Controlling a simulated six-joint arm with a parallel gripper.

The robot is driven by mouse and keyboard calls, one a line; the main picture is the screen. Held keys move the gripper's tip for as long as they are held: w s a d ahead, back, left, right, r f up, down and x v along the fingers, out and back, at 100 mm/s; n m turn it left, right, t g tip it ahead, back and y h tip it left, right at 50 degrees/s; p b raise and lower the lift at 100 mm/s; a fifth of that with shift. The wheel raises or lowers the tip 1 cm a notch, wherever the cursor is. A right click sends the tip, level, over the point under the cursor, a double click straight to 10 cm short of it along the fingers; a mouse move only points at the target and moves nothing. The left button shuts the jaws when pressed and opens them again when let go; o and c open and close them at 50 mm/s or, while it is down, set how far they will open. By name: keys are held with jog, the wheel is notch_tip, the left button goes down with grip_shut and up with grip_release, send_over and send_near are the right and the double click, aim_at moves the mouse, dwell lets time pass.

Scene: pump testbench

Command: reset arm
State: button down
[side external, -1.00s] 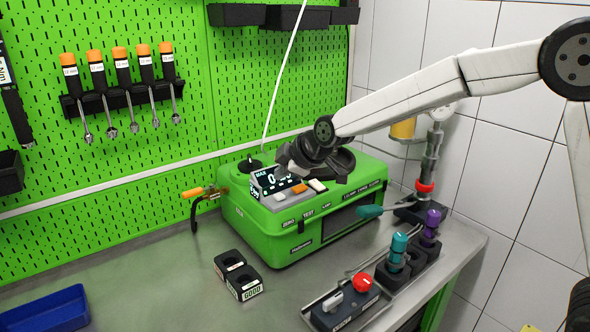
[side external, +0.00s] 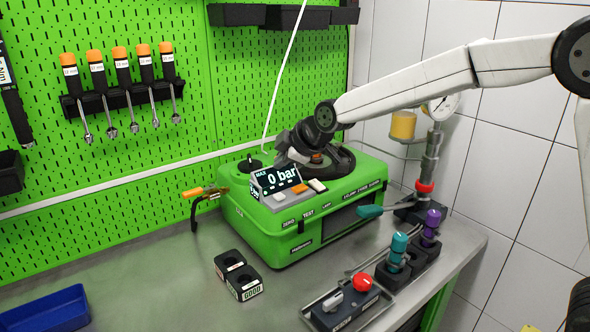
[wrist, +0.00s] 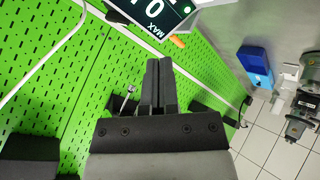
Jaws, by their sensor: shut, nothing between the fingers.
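My gripper (wrist: 159,85) shows in the wrist view with its two dark fingers together and nothing between them. In the side view my gripper (side external: 287,158) is over the top of the green pump tester (side external: 300,230), just behind its display (side external: 276,178). Whether it touches the tester cannot be told. The display reads "MAX" and "0 bar" and shows in part at the top of the wrist view (wrist: 165,12). Orange and white buttons (side external: 308,187) sit beside the display.
A black two-hole block (side external: 238,273) stands on the bench in front. A control box with a red knob (side external: 345,303) and a rack with teal and purple-topped parts (side external: 410,262) stand front right. A blue tray (side external: 45,312) lies at left. A gauge stand (side external: 430,165) is behind right.

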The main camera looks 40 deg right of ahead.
jog(key=s+d+f+m+g, duration=0.2)
jog(key=s+f, duration=0.3)
jog(key=s, duration=0.4)
jog(key=s+d+f+m+g+h, duration=0.1)
jog(key=s+d+f+m, duration=0.3)
jog(key=s, duration=0.5)
jog(key=s+d+f+m+g+h, duration=0.1)
jog(key=s+d+f+m+g, duration=0.2)
jog(key=s+f+m, duration=0.2)
jog(key=s+f, duration=0.2)
jog(key=s, duration=0.2)
jog(key=shift+s, duration=0.25)
